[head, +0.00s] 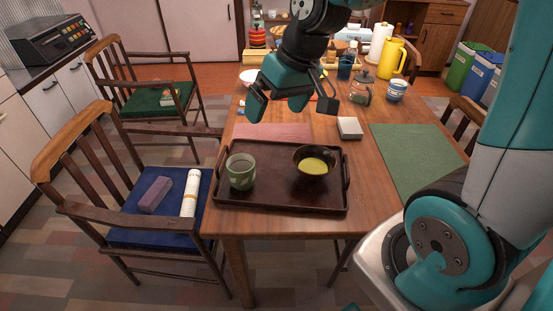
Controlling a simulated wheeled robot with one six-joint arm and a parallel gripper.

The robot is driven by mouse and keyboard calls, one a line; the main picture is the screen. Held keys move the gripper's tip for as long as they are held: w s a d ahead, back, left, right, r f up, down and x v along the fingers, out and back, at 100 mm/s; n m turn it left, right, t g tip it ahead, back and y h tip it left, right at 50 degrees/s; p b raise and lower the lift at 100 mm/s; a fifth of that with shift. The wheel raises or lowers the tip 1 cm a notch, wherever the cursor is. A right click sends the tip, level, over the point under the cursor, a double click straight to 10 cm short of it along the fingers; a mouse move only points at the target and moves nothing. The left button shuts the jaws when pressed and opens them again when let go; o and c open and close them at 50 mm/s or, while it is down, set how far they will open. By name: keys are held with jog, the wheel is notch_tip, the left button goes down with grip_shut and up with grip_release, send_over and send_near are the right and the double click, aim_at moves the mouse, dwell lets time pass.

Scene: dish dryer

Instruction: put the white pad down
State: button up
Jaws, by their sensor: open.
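A small white pad (349,128) lies flat on the wooden table, just beyond the back right corner of the dark tray (262,200). It has a pale top and greyish sides. My gripper (278,104) hangs above the table, left of the pad in the picture and apart from it. Its teal fingers are spread, with nothing seen between them. A pink mat (272,132) shows on the table below the gripper.
A green mat (415,158) lies right of the pad. A glass jar (361,90), a patterned cup (396,90) and a yellow jug (391,57) stand behind.

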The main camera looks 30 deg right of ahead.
jog(key=s+a+r+n+g, duration=0.1)
jog(key=s+a+n, duration=0.1)
jog(key=s+a, duration=0.3)
jog(key=s+a+r+n+g+y, duration=0.1)
jog(key=s+a, duration=0.4)
jog(key=s, duration=0.6)
jog(key=r+n, duration=0.1)
jog(key=n, duration=0.1)
jog(key=shift+a+r+n+g, duration=0.15)
jog(key=shift+r+n+g, duration=0.15)
jog(key=shift+g, duration=0.1)
jog(key=shift+s, duration=0.1)
